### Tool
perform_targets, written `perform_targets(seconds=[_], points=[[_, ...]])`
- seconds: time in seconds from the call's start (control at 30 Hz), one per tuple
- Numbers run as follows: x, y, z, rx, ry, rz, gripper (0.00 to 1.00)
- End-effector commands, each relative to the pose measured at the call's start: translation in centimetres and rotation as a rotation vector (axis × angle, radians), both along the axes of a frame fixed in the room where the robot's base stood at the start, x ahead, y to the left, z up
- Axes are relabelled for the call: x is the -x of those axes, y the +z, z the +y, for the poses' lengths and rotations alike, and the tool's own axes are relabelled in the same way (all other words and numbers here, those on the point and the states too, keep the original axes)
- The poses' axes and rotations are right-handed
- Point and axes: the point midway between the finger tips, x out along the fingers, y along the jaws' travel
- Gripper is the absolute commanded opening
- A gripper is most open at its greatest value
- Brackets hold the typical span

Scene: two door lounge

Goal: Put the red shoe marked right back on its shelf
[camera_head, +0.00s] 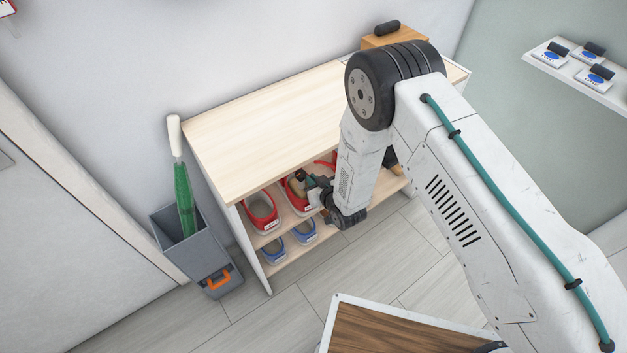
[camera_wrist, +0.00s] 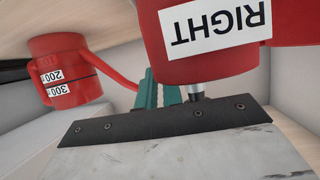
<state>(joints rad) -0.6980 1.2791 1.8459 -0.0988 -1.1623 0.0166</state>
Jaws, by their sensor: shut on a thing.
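The red shoe marked RIGHT (camera_wrist: 213,58) is large in the wrist view, its white label upside down. My gripper (camera_wrist: 162,90), with teal fingers, is shut on this shoe; the exact contact is partly hidden behind the shoe's end. In the head view the held red shoe (camera_head: 294,204) is inside the upper compartment of the light wood shelf unit (camera_head: 262,125), at my gripper (camera_head: 306,179). Another red shoe (camera_head: 261,213) stands to its left on the upper shelf. I cannot tell whether the held shoe rests on the board.
Blue shoes (camera_head: 273,251) stand on the lower shelf. A grey bin (camera_head: 195,255) with a green umbrella (camera_head: 184,195) stands left. A wood-topped surface (camera_head: 390,330) is in front.

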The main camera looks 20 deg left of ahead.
Motion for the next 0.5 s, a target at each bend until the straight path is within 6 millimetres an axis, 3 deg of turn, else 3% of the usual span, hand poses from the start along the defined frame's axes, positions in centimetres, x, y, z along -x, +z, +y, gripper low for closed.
perform_targets(seconds=[0.07,0.1,0.17,0.2,0.5], points=[[-0.06,0.09,0.03,-0.002,0.000,-0.002,0.00],[-0.06,0.09,0.02,-0.002,0.000,-0.002,0.13],[-0.06,0.09,0.02,-0.001,0.000,-0.001,0.30],[-0.06,0.09,0.00,-0.001,0.000,-0.001,0.33],[0.14,0.06,-0.21,0.001,-0.001,0.000,0.33]])
